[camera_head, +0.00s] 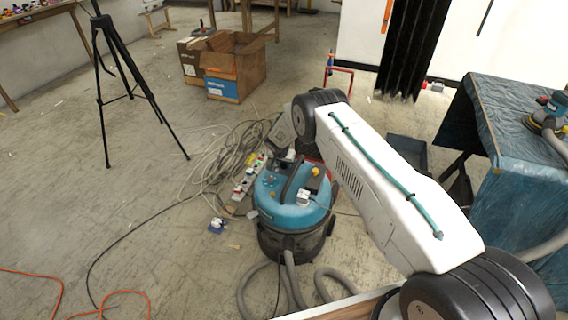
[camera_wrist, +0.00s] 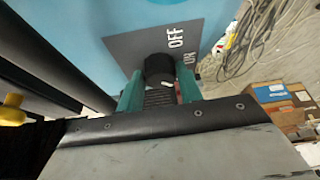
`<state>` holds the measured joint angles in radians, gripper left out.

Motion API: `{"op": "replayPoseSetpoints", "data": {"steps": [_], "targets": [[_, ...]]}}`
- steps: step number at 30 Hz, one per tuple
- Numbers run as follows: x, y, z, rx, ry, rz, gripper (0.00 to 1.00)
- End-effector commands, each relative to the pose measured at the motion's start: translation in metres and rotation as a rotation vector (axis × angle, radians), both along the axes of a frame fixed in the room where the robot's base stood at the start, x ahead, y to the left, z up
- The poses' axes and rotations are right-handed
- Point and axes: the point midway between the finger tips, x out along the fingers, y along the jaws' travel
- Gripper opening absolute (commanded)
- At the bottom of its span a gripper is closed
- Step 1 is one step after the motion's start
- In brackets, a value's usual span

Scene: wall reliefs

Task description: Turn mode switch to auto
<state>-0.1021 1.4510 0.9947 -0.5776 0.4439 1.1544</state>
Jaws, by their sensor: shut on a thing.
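The mode switch is a black round knob (camera_wrist: 158,67) on a grey plate (camera_wrist: 140,47) on the blue top of the vacuum cleaner (camera_wrist: 85,25). The plate reads "OFF", with a second label below it that looks like "ON". No "auto" label shows. A small white mark shows on the knob's near side. My gripper (camera_wrist: 160,84) is shut on the knob, one teal finger on each side. In the head view the blue and black vacuum cleaner (camera_head: 268,217) stands on the floor, my wrist over its far side. The knob and fingers are hidden there.
A yellow knob (camera_wrist: 12,108) stands left of my gripper, near the vacuum's dark handle (camera_wrist: 50,65). Loose cables (camera_head: 215,150) and a power strip (camera_head: 247,178) lie beside the vacuum. Cardboard boxes (camera_head: 238,68) and a black tripod (camera_head: 103,85) stand farther off. A covered table (camera_head: 520,150) is at right.

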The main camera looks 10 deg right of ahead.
Motion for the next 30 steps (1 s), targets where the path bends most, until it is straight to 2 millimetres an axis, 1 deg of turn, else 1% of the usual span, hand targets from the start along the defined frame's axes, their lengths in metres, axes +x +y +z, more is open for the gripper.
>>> {"op": "replayPoseSetpoints", "data": {"steps": [6,15,22,30], "targets": [[0.001,0.0011,-0.0004,0.0,-0.001,-0.156,0.13],[0.0016,0.0015,-0.0001,0.0,0.0,-0.3,0.13],[0.0013,0.0016,-0.0006,0.0,0.001,-0.34,0.13],[0.0012,0.0016,-0.0005,0.0,0.001,-0.344,0.13]]}}
